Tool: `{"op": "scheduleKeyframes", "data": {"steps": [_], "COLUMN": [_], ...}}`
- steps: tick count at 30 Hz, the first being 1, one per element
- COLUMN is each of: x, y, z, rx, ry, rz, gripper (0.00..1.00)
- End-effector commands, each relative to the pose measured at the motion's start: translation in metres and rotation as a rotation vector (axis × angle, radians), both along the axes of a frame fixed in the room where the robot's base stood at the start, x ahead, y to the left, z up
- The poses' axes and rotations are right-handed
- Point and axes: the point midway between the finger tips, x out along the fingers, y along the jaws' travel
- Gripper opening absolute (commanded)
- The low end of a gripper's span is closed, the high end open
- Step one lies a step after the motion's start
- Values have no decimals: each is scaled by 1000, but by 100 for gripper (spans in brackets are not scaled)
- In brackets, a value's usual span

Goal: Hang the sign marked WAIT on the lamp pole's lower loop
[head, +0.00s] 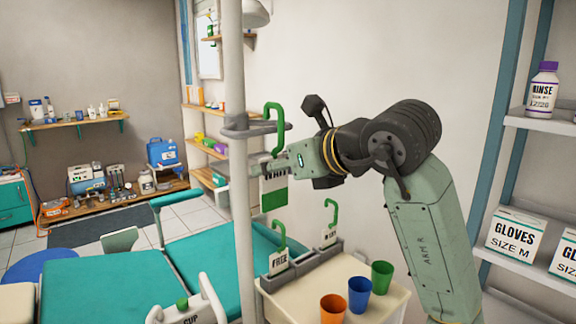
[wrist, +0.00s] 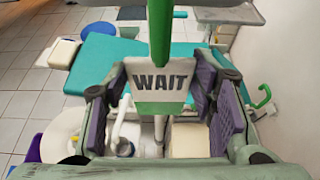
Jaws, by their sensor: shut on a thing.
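The WAIT sign (head: 274,199) is a white and green plate with a green hook on top. My gripper (head: 277,168) is shut on it and holds it upright beside the pale lamp pole (head: 236,80). In the wrist view the WAIT plate (wrist: 160,83) faces me between the purple-padded fingers, with the green stem rising above it. A grey loop (head: 240,132) sticks out from the pole at the height of the hook. The hook's bend shows above the loop and overlaps it in the picture; I cannot tell whether the hook passes through it.
The FREE sign (head: 279,262) and another green-hooked sign (head: 328,238) stand in a grey rack on a cream cart. Orange (head: 333,308), blue (head: 359,295) and green (head: 382,275) cups stand there too. The teal dental chair (head: 205,255) lies behind the pole. Shelves with boxes stand at right.

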Motion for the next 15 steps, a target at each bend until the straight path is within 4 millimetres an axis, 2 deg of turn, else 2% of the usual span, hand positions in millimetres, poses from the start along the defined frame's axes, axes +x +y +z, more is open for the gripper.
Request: {"op": "scheduleKeyframes", "data": {"steps": [8, 15], "x": [18, 19], "y": [14, 14], "z": [1, -20], "rx": [0, -1], "ry": [1, -1], "rz": [3, -1], "gripper": [24, 24]}}
